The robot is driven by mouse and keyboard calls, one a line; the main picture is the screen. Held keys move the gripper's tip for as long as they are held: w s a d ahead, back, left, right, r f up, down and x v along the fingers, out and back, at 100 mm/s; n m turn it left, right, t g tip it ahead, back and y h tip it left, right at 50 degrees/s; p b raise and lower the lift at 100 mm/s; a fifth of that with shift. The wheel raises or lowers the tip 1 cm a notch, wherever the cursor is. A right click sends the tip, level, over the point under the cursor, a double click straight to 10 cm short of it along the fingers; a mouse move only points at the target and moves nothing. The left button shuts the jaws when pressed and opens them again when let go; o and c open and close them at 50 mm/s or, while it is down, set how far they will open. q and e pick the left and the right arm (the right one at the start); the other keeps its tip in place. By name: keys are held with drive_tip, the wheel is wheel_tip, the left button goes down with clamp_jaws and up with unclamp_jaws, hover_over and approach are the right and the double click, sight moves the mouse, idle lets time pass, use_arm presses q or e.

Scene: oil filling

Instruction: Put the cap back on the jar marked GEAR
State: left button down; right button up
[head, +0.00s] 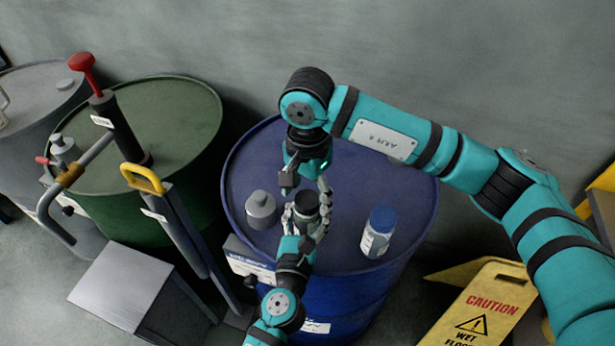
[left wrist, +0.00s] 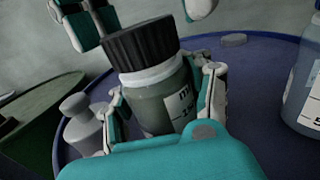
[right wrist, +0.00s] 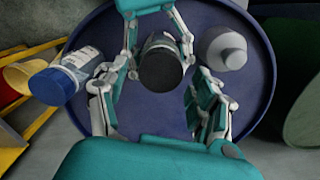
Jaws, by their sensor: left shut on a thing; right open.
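A grey-green jar with a black ribbed cap (head: 306,202) stands upright in my left gripper (head: 305,216), above the blue drum. In the left wrist view, the jar's body (left wrist: 155,98) sits between both fingers, and the black cap (left wrist: 141,42) is on its mouth with a pale ring below it. Its label is partly hidden and I cannot read GEAR on it. My right gripper (head: 307,181) is open just above the cap, its fingers apart and empty. The right wrist view shows the cap (right wrist: 161,69) ahead of the open right fingers (right wrist: 155,104).
The blue drum's top (head: 352,190) also carries a grey bottle (head: 261,210) to the left and a blue-capped jar (head: 379,232) to the right. A green drum (head: 185,115) with a red-handled pump (head: 83,63) stands left. A yellow caution sign (head: 485,305) stands front right.

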drive_tip(key=shift+f, duration=0.75)
drive_tip(key=shift+c, duration=0.5)
drive_tip(key=c, duration=1.1)
drive_tip(key=m, duration=0.7)
drive_tip(key=shift+c, duration=0.2)
drive_tip(key=m, duration=0.7)
drive_tip(key=shift+m, duration=0.4)
drive_tip(key=o, duration=1.3)
drive_tip(key=shift+r, duration=2.25)
